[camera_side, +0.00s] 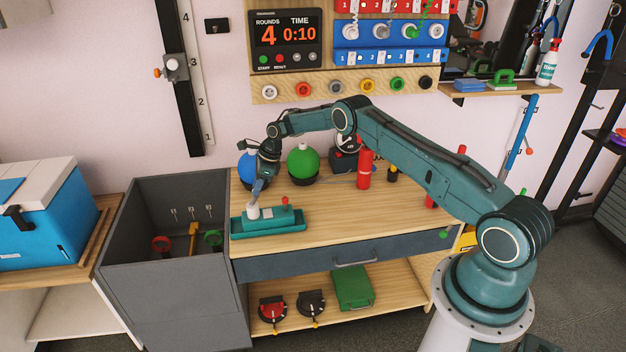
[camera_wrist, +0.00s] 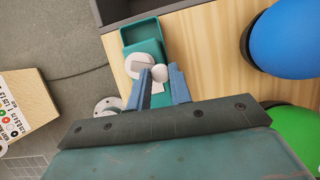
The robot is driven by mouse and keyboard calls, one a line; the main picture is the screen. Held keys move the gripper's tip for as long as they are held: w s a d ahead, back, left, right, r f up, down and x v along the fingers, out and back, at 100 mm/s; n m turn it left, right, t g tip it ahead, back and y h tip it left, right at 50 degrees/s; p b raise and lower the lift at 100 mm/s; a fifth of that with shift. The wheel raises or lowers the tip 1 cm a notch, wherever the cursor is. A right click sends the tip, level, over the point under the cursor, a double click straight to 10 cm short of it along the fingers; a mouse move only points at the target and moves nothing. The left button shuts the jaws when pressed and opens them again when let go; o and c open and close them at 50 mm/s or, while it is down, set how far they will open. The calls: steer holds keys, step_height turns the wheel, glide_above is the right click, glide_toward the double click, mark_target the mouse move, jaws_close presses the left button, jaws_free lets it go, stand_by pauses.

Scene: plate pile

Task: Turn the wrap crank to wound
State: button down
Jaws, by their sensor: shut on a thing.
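The wrap crank sits on a teal tray-like base (camera_side: 283,224) at the left front of the wooden bench, also visible in the wrist view (camera_wrist: 141,32). A white round wrap roll (camera_wrist: 139,66) stands on the base, with a white crank knob (camera_wrist: 159,73) beside it. My gripper (camera_side: 256,190) points down over the left part of the base. In the wrist view its blue fingers (camera_wrist: 160,76) are shut on the white knob. A red-topped post (camera_side: 285,203) stands at the base's right. The fingers partly hide the crank arm, so its angle is unclear.
A blue ball (camera_side: 247,167) and a green ball (camera_side: 303,160) stand behind the base. A red cylinder (camera_side: 365,169) stands further right. A grey open bin (camera_side: 165,277) adjoins the bench's left edge. The bench front, right of the base, is clear.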

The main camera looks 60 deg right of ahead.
steer(key=shift+w+n, duration=0.25)
steer(key=shift+n, duration=0.25)
steer(key=shift+n+g, duration=0.3)
steer(key=c, duration=1.3)
jaws_free()
steer(key=shift+o, duration=0.2)
steer(key=shift+r, duration=0.1)
steer(key=v, duration=1.3)
steer(key=shift+d+r, duration=0.25)
steer(key=shift+d, duration=0.05)
steer(key=shift+s, duration=0.1)
